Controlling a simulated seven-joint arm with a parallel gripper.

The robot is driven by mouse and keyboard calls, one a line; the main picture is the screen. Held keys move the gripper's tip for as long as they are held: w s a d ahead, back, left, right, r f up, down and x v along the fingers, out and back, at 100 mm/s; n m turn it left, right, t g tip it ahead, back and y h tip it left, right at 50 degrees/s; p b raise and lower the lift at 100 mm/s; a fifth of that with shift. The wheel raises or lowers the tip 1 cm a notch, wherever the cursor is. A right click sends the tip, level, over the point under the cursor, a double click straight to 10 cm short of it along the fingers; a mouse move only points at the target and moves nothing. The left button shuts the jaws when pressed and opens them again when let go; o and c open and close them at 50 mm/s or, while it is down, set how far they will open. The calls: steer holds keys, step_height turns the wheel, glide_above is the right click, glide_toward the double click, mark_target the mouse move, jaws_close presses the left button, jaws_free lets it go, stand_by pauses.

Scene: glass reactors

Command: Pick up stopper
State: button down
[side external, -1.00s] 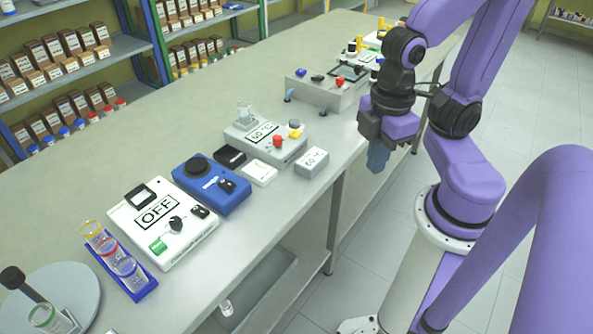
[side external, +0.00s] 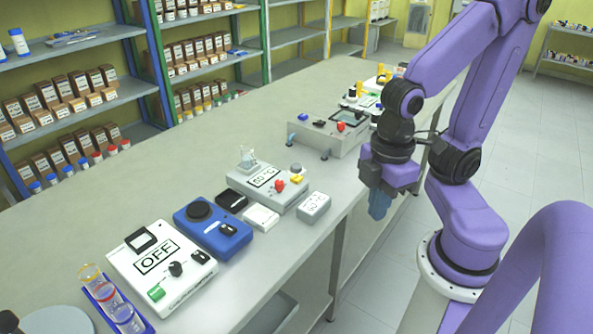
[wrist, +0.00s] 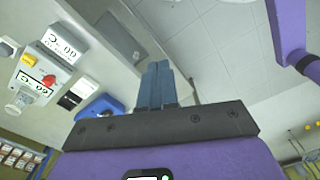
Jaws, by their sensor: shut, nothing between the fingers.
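My gripper (side external: 378,205) is beside the bench's right edge, with its blue fingers pointing down. In the wrist view the two fingers (wrist: 158,80) are together with nothing between them. I cannot make out a stopper for certain. A dark knob-like object (side external: 8,321) is cut off at the lower left corner of the side view, and I cannot tell if it is the stopper. My gripper is far from it.
The bench (side external: 130,208) holds a white device reading OFF (side external: 160,262), a blue device (side external: 212,228), a grey heater with a glass vessel (side external: 266,182) and a rack of ringed tubes (side external: 112,300). A grey round plate (side external: 55,320) is at lower left. Floor is free beside the bench.

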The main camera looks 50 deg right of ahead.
stand_by(0.4)
steer(key=c, duration=0.6)
jaws_free()
